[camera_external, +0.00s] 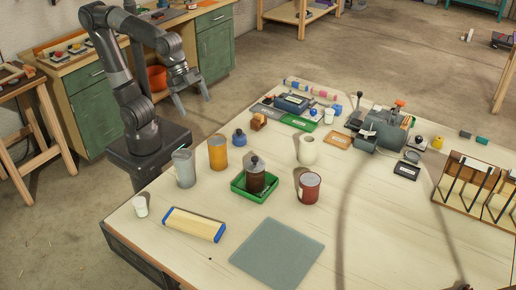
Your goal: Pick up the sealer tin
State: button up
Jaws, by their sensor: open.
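My gripper (195,105) is open and empty, with its fingers pointing down. It hangs in the air at upper left, apart from the things on the table. No label reading sealer can be made out, so I cannot tell for sure which container is the sealer tin. A red-brown tin (309,190) with a pale label stands upright near the table's middle. An orange container (217,153) and a grey container (183,170) stand to its left, nearer my arm. A dark lidded jar (255,180) stands in a green tray (240,189) between them.
A cream jug (307,151) stands behind the red-brown tin. A blue-ended wooden block (194,224), a white cup (140,206) and a grey mat (278,252) lie nearer the front. A machine (383,126) and a rack (470,185) stand at right. Bare tabletop lies right of the tin.

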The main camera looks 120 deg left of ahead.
jog(key=w+m, duration=0.1)
jog(key=w, duration=0.9)
jog(key=m+g+h, duration=0.1)
jog(key=m+h, duration=0.1)
jog(key=m, duration=0.1)
send_over(307, 178)
jog(key=s, duration=0.2)
jog(key=f, duration=1.3)
jog(key=shift+a+f, duration=0.4)
jog(key=x, duration=0.4)
jog(key=shift+w+f, duration=0.1)
jog(key=shift+f, duration=0.25)
jog(key=shift+a+x, duration=0.2)
jog(key=shift+x, duration=1.2)
jog(key=shift+a+x, duration=0.2)
jog(key=shift+x, duration=1.15)
jog(key=shift+w, duration=0.1)
jog(key=shift+c, duration=0.3)
jog(key=c, duration=1.2)
